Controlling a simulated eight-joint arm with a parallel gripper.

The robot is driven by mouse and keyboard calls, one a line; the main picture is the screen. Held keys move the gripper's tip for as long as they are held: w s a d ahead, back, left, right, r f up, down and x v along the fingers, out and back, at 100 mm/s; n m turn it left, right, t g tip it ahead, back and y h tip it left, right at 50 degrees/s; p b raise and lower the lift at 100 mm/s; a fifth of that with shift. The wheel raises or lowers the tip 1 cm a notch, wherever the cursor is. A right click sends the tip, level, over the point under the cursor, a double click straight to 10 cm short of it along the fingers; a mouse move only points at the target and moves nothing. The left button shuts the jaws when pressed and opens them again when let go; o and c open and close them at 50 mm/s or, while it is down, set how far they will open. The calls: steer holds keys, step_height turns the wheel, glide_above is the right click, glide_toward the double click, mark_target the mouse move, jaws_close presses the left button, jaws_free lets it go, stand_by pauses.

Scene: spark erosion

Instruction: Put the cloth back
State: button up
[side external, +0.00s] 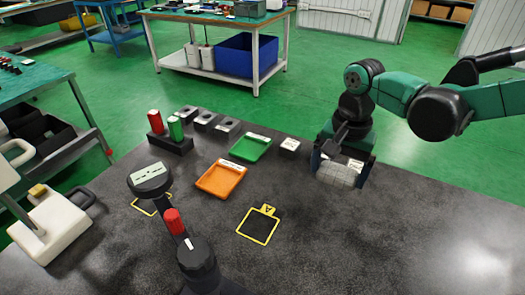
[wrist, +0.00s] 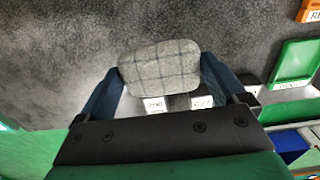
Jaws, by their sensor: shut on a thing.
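The cloth (side external: 338,176) is a grey, checked, folded pad at the right-hand far part of the dark table. My gripper (side external: 343,172) is shut on it. In the wrist view the cloth (wrist: 160,68) sits between the two blue fingers of my gripper (wrist: 162,82), one at each side. I cannot tell whether the cloth touches the table or hangs just above it. White labels (wrist: 202,102) show right beside the cloth, partly hidden by my gripper; what they are fixed to is unclear.
A green tray (side external: 250,148) and an orange tray (side external: 220,180) lie left of my gripper, with a small white-topped block (side external: 290,146) between. A yellow-framed mark (side external: 258,225) lies nearer. Red and green cylinders (side external: 155,122) stand in a dark holder. The table's right front is clear.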

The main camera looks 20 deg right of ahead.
mark_target(329, 205)
steer(key=shift+f, duration=3.3)
steer(key=shift+f, duration=0.1)
steer(key=o, duration=0.8)
